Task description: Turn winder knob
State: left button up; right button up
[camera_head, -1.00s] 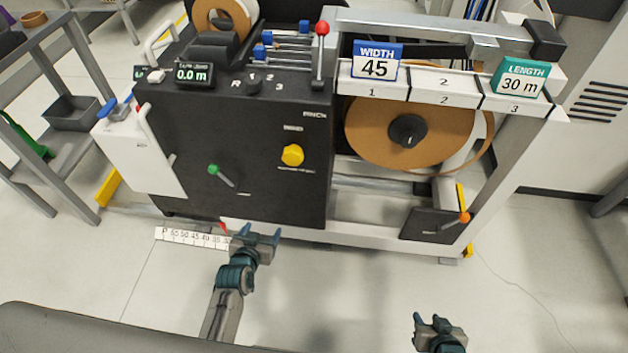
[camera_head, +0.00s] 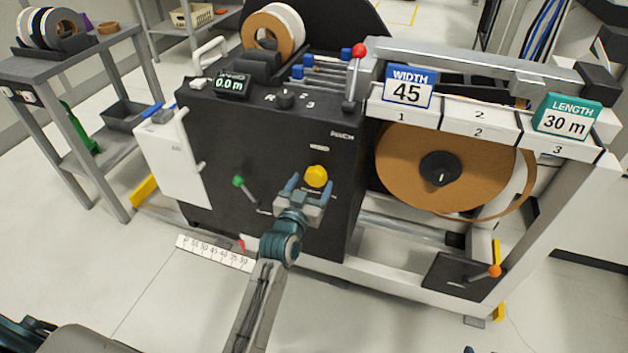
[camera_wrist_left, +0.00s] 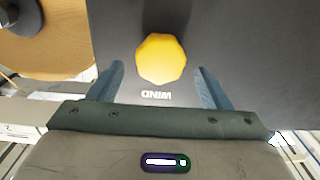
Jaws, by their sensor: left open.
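The yellow winder knob (camera_head: 316,176) sits on the black front panel of the machine (camera_head: 225,150). In the left wrist view the knob (camera_wrist_left: 160,57) is faceted, with the label WIND printed beside it, upside down in the picture. My left gripper (camera_head: 311,188) is open in front of the panel, just below the knob in the head view. In the left wrist view its two fingers (camera_wrist_left: 160,72) stand apart, one on each side, with the knob between and slightly beyond their tips. I see no contact with the knob.
A lever with a green ball (camera_head: 238,181) is left of the knob, and a red-balled lever (camera_head: 359,50) stands above. A brown tape roll (camera_head: 400,170) is at the right. An orange-tipped handle (camera_head: 494,271) sits low right. A grey cart (camera_head: 75,67) stands at the left.

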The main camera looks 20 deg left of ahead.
pick_arm(q)
jog(key=shift+w, duration=1.3)
pick_arm(e)
jog(key=shift+w+d+r+t, duration=0.1)
jog(key=shift+w+r+t, duration=0.3)
jog(key=shift+w+r, duration=0.15)
